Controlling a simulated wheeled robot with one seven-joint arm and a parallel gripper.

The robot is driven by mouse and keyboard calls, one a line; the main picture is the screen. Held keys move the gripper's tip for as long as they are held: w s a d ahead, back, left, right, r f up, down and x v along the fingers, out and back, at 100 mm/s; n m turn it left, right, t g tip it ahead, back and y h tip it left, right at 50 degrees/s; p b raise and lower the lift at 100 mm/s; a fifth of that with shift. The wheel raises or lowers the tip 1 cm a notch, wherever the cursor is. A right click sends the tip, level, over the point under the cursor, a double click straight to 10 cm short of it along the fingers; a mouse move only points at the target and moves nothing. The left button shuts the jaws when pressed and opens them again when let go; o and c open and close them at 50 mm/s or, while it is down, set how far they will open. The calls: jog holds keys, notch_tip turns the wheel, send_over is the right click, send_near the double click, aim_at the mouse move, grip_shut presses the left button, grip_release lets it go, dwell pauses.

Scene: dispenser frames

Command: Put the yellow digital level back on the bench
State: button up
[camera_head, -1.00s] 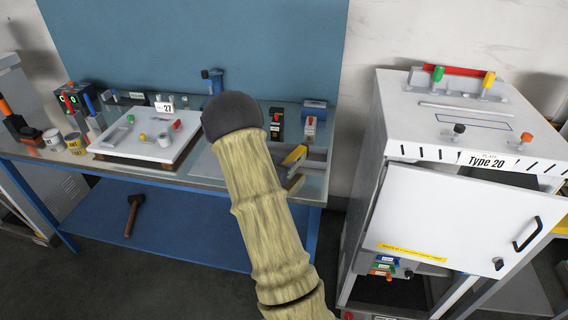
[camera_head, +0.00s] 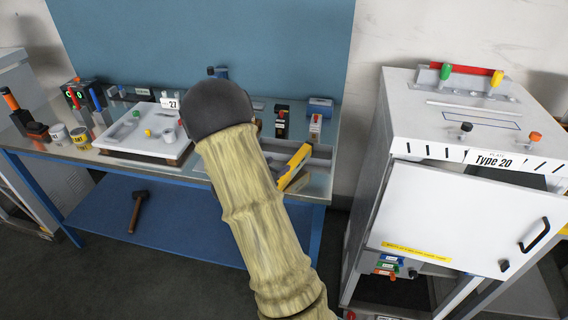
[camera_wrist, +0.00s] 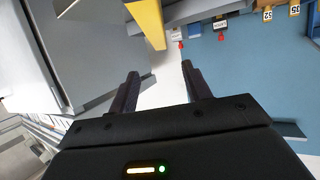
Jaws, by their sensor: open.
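The yellow digital level (camera_head: 294,166) is a long yellow bar at the right end of the bench (camera_head: 316,187). It lies slantwise across the grey tray there, with its near end at the front edge. I cannot tell whether it rests flat or is tilted. In the wrist view a yellow bar, apparently the level (camera_wrist: 148,22), shows at the top, beyond my fingertips. My gripper (camera_wrist: 160,82) is open, with nothing between its fingers. In the head view my sleeved arm hides the gripper and part of the bench.
A white panel (camera_head: 128,141) with coloured knobs and several cups and tools fill the bench's left part. Small boxed devices (camera_head: 315,127) stand at the back right. A white cabinet (camera_head: 440,215) with its door ajar stands to the right. A hammer (camera_head: 137,211) lies on the lower shelf.

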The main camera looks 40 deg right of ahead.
jog(key=v, duration=0.4)
jog(key=shift+w+a+r, duration=0.1)
dwell(0.4)
jog(key=a+n+t+y, duration=0.4)
jog(key=a+n+y, duration=0.5)
jog(key=a, duration=0.6)
jog(key=s+a+n+g+y, duration=0.2)
jog(key=s+a+g, duration=0.1)
jog(key=s, duration=0.5)
jog(key=s+a+n+g+y, duration=0.2)
jog(key=s+a+n, duration=0.1)
jog(key=s, duration=0.5)
jog(key=shift+s+a+r+g, duration=0.25)
jog(key=shift+a+g, duration=0.15)
jog(key=shift+a, duration=0.05)
